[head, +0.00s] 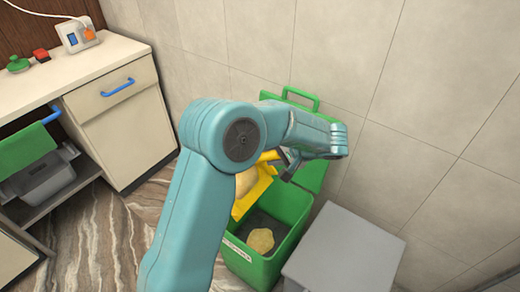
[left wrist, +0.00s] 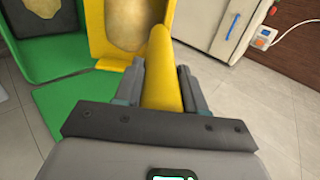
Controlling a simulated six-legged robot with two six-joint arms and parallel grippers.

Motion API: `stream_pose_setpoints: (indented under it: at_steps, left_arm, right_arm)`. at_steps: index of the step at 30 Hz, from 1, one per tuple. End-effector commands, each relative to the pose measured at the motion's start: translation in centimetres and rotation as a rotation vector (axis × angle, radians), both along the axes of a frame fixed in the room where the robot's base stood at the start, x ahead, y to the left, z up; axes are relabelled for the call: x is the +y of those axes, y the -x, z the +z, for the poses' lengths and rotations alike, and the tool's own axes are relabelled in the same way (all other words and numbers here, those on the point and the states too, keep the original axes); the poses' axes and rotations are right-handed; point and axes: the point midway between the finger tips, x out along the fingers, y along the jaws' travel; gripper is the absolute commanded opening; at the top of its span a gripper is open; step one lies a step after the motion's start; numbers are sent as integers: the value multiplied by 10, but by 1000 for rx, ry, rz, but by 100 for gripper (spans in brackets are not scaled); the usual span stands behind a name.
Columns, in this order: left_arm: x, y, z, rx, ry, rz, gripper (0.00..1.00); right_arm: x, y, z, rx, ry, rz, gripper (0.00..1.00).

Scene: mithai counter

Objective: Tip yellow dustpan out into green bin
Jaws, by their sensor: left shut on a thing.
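My left gripper (left wrist: 162,80) is shut on the handle of the yellow dustpan (left wrist: 100,35). In the head view, my own arm partly hides this gripper (head: 286,163) and the dustpan (head: 256,196). A beige heap (left wrist: 125,22) lies in the pan, and part of it shows in the head view (head: 245,183). The dustpan is at the left side of the open green bin (head: 295,205), apparently above its rim. A beige lump (head: 260,240) lies inside the bin on a dark bottom. My right gripper is not in view.
The bin's green lid (head: 312,173) stands open towards the tiled wall (head: 400,100). A grey box (head: 345,255) stands close right of the bin. A white counter with a drawer (head: 115,110) is at the left. Marbled floor (head: 110,240) is clear between.

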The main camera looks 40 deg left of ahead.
Motion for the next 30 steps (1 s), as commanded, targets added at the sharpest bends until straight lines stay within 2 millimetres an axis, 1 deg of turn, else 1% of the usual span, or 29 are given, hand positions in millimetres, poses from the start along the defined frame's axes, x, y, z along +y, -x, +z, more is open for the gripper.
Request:
stream_pose_setpoints:
  at_steps: [1,9,12,18,24,30]
  left_arm:
    - [-7,-2,-3,3,-24,-6,0]
    - [-42,-5,-11,16,-150,-6,0]
    - [-53,-6,-23,20,-193,-4,0]
    - [-73,-9,-35,27,-275,-3,0]
    - [-86,-10,-41,34,-328,-2,0]
    - [-90,-10,-42,36,-346,-2,0]
  right_arm:
    - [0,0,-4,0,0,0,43]
    - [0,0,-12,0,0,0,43]
    - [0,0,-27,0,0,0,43]
    - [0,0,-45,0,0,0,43]
    - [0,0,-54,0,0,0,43]
    - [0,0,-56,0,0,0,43]
